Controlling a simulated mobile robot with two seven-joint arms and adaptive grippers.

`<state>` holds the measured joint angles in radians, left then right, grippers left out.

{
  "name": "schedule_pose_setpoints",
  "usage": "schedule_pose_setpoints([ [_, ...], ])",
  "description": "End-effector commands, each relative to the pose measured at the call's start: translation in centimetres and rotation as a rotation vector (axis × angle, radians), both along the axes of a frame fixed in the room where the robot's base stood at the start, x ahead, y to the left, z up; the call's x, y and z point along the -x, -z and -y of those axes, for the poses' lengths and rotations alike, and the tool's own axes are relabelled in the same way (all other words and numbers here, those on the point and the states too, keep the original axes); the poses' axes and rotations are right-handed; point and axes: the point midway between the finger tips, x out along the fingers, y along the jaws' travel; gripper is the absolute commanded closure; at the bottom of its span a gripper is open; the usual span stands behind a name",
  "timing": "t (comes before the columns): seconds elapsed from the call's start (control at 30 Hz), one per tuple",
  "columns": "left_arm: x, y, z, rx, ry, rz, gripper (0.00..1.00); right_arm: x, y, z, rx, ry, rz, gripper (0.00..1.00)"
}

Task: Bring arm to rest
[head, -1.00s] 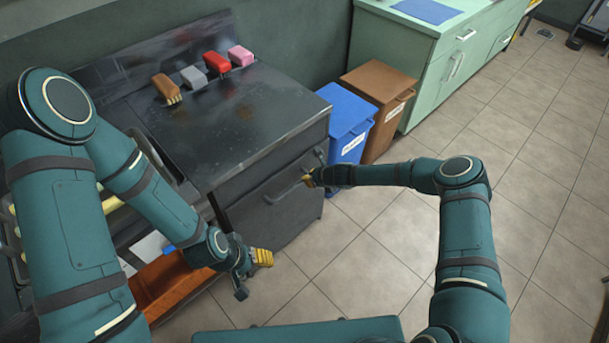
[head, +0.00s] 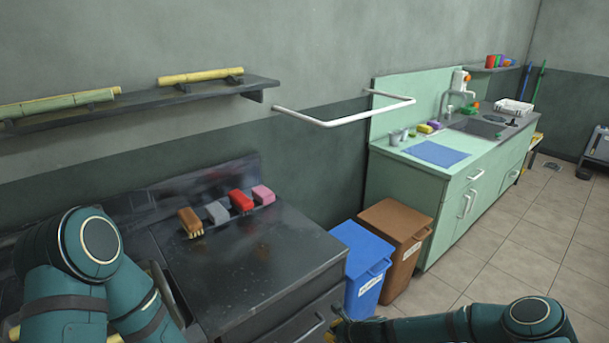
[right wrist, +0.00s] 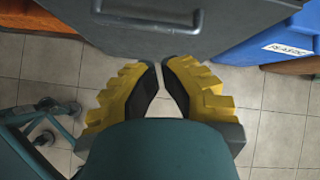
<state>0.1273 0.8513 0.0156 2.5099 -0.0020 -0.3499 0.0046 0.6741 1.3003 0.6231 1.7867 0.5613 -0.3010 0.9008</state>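My right gripper (right wrist: 160,68) shows in the right wrist view. Its two yellow stepped fingers with dark pads have their tips close together, and a narrow strip of floor shows between them. I see nothing held there. In the head view only a small part of this gripper (head: 343,328) shows at the bottom edge, by the front of the dark cabinet. My right forearm lies low along the bottom right. My left arm's upper part stands at the lower left of the head view. My left gripper is below the picture.
The dark cabinet (head: 270,265), with several brushes and sponges at its back, stands close to my right gripper; its handle (right wrist: 150,17) is just ahead. A blue bin (head: 362,250) and a brown bin (head: 405,225) stand beside it. Open floor (head: 500,260) lies to the right.

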Motion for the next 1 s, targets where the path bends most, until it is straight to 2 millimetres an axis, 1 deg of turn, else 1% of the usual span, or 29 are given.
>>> schedule_pose_setpoints([
  [0.03, 0.0, 0.0, 0.0, 0.000, 0.000, 0.000, 0.39, 2.2, -0.4, -1.5, 0.086, -0.156, 0.044, 1.00],
  [0.07, 0.0, 0.0, 0.0, 0.000, 0.000, 0.000, 0.39, 3.7, -0.5, -2.2, 0.146, -0.262, 0.075, 1.00],
  [0.1, 0.0, 0.0, 0.0, 0.000, 0.000, 0.000, 0.39, 5.9, -0.7, -2.8, 0.231, -0.415, 0.121, 1.00],
  [0.17, 0.0, 0.0, 0.0, 0.000, 0.000, 0.000, 0.39, 9.4, -1.0, -3.2, 0.353, -0.651, 0.194, 1.00],
  [0.2, 0.0, 0.0, 0.0, 0.000, 0.000, 0.000, 0.39, 11.7, -1.4, -3.2, 0.429, -0.807, 0.242, 1.00],
  [0.27, 0.0, 0.0, 0.0, 0.000, 0.000, 0.000, 0.39, 14.9, -2.0, -2.8, 0.523, -1.025, 0.309, 1.00],
  [0.3, 0.0, 0.0, 0.0, 0.000, 0.000, 0.000, 0.39, 16.8, -2.4, -2.4, 0.577, -1.159, 0.351, 1.00],
  [0.4, 0.0, 0.0, 0.0, 0.000, 0.000, 0.000, 0.39, 20.9, -3.7, -1.2, 0.672, -1.438, 0.442, 1.00],
  [0.5, 0.0, 0.0, 0.0, 0.000, 0.000, 0.000, 0.39, 23.7, -4.8, -0.2, 0.725, -1.625, 0.506, 1.00],
  [0.6, 0.0, 0.0, 0.0, 0.000, 0.000, 0.000, 0.39, 25.2, -5.4, 0.3, 0.749, -1.726, 0.544, 1.00],
  [0.67, 0.0, 0.0, 0.0, 0.000, 0.000, 0.000, 0.39, 25.6, -5.5, 0.5, 0.753, -1.755, 0.555, 1.00],
  [1.0, 0.0, 0.0, 0.0, 0.000, 0.000, 0.000, 0.39, 25.7, -5.5, 0.5, 0.753, -1.761, 0.556, 1.00],
])
